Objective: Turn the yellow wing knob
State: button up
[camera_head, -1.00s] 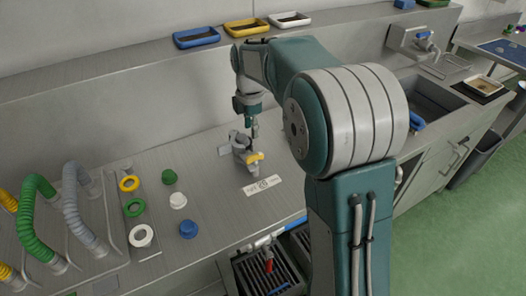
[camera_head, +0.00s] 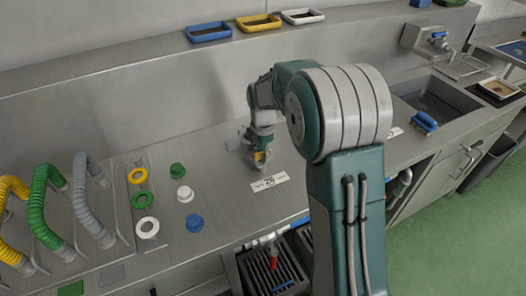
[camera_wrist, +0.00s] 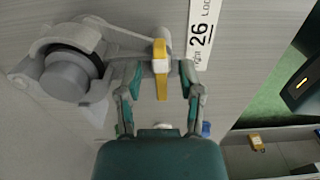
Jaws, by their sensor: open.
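The yellow wing knob (camera_wrist: 161,55) is on the end of a grey metal fitting (camera_wrist: 68,75) with a round grey body and a dark ring. In the wrist view its wing stands lengthwise between the fingers of my gripper (camera_wrist: 162,78). The fingers are open, one on each side, with a visible gap to the knob. In the head view, only a small bit of the yellow knob (camera_head: 259,157) shows beside my gripper, which hides most of the fitting.
A label strip marked 26 (camera_head: 269,181) lies on the steel counter beside the fitting. Coloured caps and rings, including a blue cap (camera_head: 194,223), and upright hoses (camera_head: 47,205) stand to the left. A blue-handled brush (camera_head: 425,122) lies near the sink.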

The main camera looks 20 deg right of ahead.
grip_shut()
